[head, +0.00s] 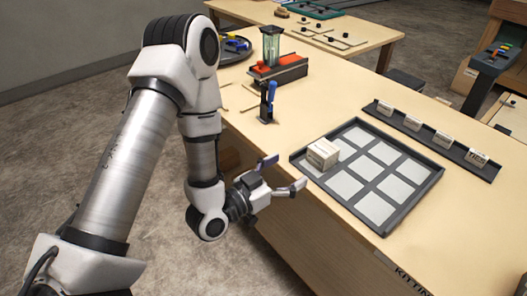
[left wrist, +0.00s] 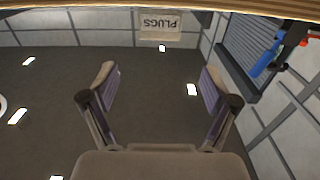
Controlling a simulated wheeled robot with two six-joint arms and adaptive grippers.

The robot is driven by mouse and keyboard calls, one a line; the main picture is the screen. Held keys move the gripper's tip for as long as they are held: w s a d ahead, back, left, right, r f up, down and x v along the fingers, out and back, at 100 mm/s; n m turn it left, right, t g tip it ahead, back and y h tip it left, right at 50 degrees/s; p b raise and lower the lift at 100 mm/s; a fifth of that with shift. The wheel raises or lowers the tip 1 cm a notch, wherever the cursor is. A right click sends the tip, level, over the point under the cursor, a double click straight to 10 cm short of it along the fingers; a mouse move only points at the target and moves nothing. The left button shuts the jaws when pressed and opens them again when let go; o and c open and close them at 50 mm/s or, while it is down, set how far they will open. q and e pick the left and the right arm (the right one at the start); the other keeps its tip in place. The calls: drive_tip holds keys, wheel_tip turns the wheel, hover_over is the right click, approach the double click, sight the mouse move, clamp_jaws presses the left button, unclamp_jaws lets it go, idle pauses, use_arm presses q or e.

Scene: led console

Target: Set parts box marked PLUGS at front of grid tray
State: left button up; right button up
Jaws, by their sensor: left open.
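A small pale parts box (head: 322,154) sits on a cell at the left corner of the dark grid tray (head: 337,197). In the left wrist view the box (left wrist: 160,25) shows upside down at the top, and its label reads PLUGS. The tray's other visible cells are bare, light grey pads. My left gripper (head: 284,175) is open and empty, just off the table's near edge, left of the box and apart from it. In the left wrist view its two fingers (left wrist: 155,85) stand wide apart with nothing between them. My right gripper is not in view.
A dark rack (head: 457,153) with several small labelled boxes lies beyond the tray. A blue-handled tool (head: 269,101) stands upright left of the tray. A red-and-black fixture (head: 278,69) stands farther back. The table between the tray and rack is clear.

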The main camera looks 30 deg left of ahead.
use_arm(q)
drive_tip(key=s+f+n+g+y, duration=0.1)
drive_tip(key=s+f+g, duration=0.3)
drive_tip(key=f, duration=0.4)
drive_tip(key=s+a+f+g+y, duration=0.1)
drive_tip(key=s+f+g+y, duration=0.15)
drive_tip(key=f, duration=0.45)
drive_tip(key=s+f+n+g+y, duration=0.1)
drive_tip(key=s+f+g, duration=0.35)
drive_tip(key=f, duration=0.35)
drive_tip(key=s+a+f+n+g+y, duration=0.1)
drive_tip(key=s+f+g, duration=0.2)
drive_tip(key=s, duration=0.3)
drive_tip(key=s+a+f+n+g, duration=0.1)
drive_tip(key=s+f+g, duration=0.2)
drive_tip(key=s, duration=0.4)
drive_tip(key=shift+a+y, duration=0.15)
drive_tip(key=shift+y, duration=0.2)
